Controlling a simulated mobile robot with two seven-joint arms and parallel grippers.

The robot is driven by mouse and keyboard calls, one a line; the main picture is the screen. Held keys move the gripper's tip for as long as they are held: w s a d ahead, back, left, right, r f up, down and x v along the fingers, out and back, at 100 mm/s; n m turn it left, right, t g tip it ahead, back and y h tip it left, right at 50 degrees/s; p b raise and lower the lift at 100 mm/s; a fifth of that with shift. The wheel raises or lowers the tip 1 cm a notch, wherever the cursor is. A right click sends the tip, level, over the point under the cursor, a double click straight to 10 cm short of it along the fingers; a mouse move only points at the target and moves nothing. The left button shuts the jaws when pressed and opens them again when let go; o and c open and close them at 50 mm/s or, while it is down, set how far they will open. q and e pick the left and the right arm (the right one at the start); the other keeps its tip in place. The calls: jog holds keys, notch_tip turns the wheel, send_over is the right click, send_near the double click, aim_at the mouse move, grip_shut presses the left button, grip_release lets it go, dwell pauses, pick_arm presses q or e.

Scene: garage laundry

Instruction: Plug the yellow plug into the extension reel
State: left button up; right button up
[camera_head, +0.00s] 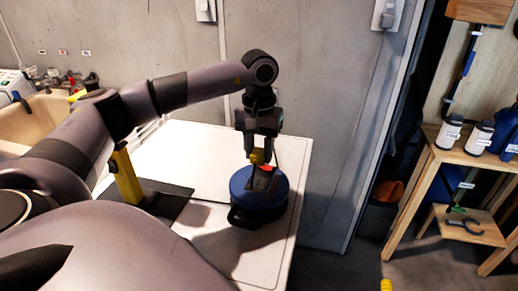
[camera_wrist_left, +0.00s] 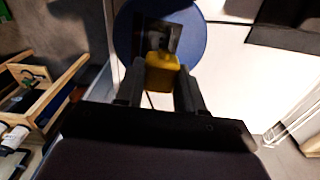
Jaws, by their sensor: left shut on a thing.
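The extension reel (camera_head: 258,192) is a round blue drum with a dark base, standing on the white tabletop near its right edge. A red patch shows on its top. My left gripper (camera_head: 260,156) points down just above the reel and is shut on the yellow plug (camera_head: 257,156). In the left wrist view the yellow plug (camera_wrist_left: 162,72) sits between the two dark fingers, in front of a dark square part on the blue reel (camera_wrist_left: 203,38). I cannot tell whether the plug touches the reel. My right gripper is not in view.
A yellow post (camera_head: 125,175) stands on a dark mat (camera_head: 165,200) left of the reel. A tan basin (camera_head: 40,122) is at the far left. A wooden shelf (camera_head: 450,160) with white bottles stands at right. A grey wall rises behind the table.

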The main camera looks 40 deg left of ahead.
aim_at(259, 182)
pick_arm(q)
jog(key=shift+f+b, duration=2)
jog(key=shift+f, duration=0.8)
jog(key=shift+f, duration=0.55)
dwell(0.3)
jog(key=o, duration=1.1)
jog(key=shift+c, duration=0.2)
notch_tip(259, 182, up, 7)
jog(key=shift+r+b, duration=0.1)
jog(key=shift+b, duration=0.35)
